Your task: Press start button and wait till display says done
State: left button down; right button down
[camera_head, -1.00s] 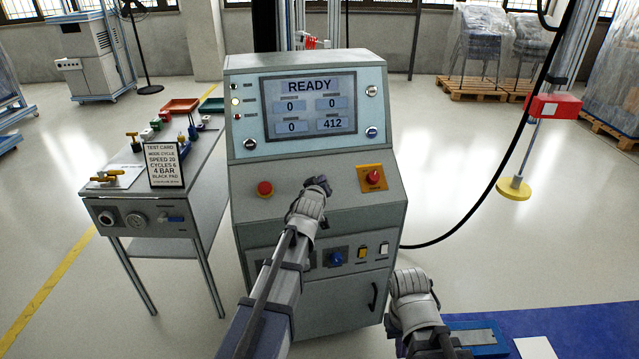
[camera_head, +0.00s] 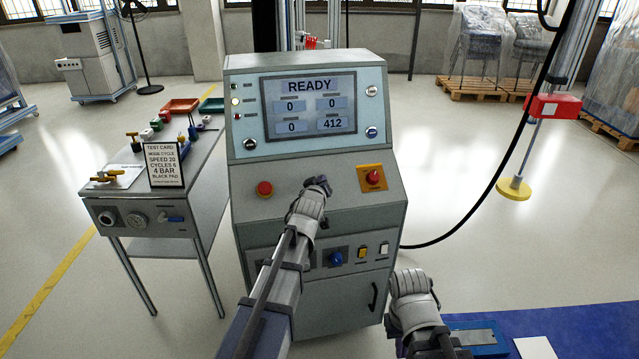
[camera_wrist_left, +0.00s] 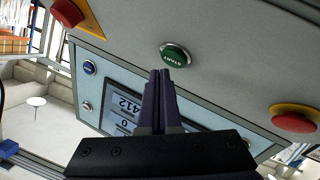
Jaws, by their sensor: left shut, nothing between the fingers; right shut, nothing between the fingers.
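The green start button (camera_wrist_left: 175,55) shows in the left wrist view on the sloping panel of the grey console (camera_head: 245,190); its lettering appears upside down. In the head view the button is hidden behind my left gripper (camera_head: 318,184). In the left wrist view the left gripper's (camera_wrist_left: 167,72) dark fingers are together and empty, with their tips close to the button's near edge; I cannot tell whether they touch. The display (camera_head: 309,105) reads READY, with 0, 0, 0 and 412 below. My right gripper (camera_head: 412,285) is low at the console's right; its fingers are hard to make out.
A test card (camera_head: 164,164) stands on the side bench (camera_head: 190,215) at left.

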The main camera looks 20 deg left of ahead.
pick_arm(q)
jog(key=shift+f, duration=0.1)
jog(key=shift+w+a+f+b, duration=0.1)
jog(key=shift+w+f+b, duration=0.1)
jog(key=shift+f+b, duration=0.1)
jog(key=shift+w+a+f+b, duration=0.1)
jog(key=shift+w+f+b, duration=0.05)
jog(key=shift+f+b, duration=0.2)
dwell(0.7)
jog(key=shift+r, duration=0.15)
jog(key=shift+s+d+r+p, duration=0.2)
jog(key=shift+s+r+p, duration=0.15)
jog(key=shift+r+p, duration=0.3)
jog(key=s+r+p, duration=0.1)
jog(key=r+p, duration=0.1)
jog(key=s+d+r+p, duration=0.1)
jog(key=r+p, duration=0.1)
jog(key=shift+s+d, duration=0.15)
jog(key=shift+s, duration=0.05)
dwell(0.4)
